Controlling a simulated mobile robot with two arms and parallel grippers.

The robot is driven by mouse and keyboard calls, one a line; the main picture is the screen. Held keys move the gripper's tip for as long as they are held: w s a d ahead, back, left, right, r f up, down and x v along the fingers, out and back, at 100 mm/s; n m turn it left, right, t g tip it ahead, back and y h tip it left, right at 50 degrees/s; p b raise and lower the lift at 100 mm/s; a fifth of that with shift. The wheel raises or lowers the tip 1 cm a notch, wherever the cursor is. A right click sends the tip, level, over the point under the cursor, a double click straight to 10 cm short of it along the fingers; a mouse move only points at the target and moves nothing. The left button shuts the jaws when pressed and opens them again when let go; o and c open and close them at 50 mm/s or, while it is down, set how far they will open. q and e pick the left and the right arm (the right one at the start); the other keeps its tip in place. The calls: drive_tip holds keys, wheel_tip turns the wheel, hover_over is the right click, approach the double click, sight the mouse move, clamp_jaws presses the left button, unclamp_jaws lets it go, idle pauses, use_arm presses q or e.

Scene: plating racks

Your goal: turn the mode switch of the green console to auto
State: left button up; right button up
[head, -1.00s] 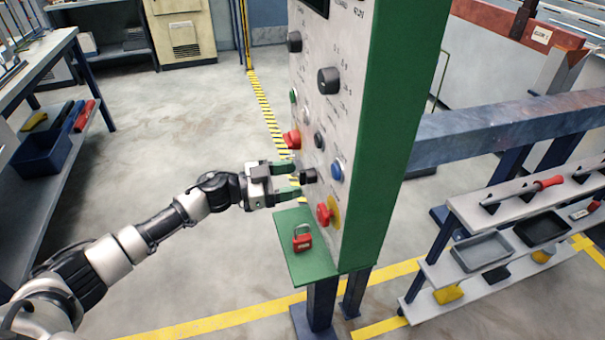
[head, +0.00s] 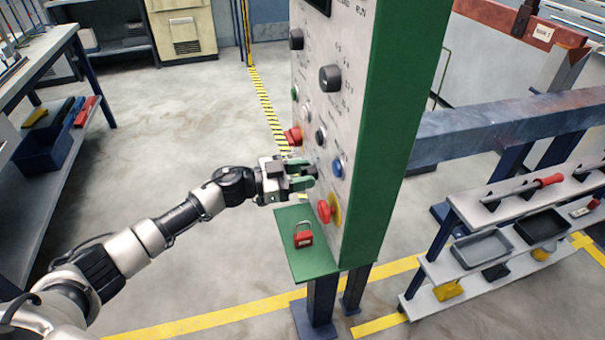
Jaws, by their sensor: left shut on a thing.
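The green console (head: 391,130) stands upright in the middle, its pale panel (head: 342,111) facing left with several knobs and buttons. My left gripper (head: 303,178) is at the lower left of the panel, its green fingers shut on a small black switch knob (head: 310,173). The fingers hide most of that knob, so I cannot tell which way it points. Its lettering is too small to read, so I cannot confirm the auto mark. My right gripper is not in view.
Close around the gripper are a red button (head: 293,136), a blue button (head: 338,167) and a red button on yellow (head: 324,211). A red padlock (head: 303,236) sits on the console's green shelf (head: 313,264) below. A tiered rack (head: 470,220) stands at right.

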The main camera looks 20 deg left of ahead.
use_arm(q)
drive_tip(key=shift+m, duration=1.4)
drive_tip(key=m, duration=0.2)
drive_tip(key=shift+m, duration=0.3)
drive_tip(key=m, duration=0.3)
drive_tip(key=shift+m+y, duration=0.3)
drive_tip(key=shift+m, duration=1.3)
drive_tip(key=o, duration=0.9)
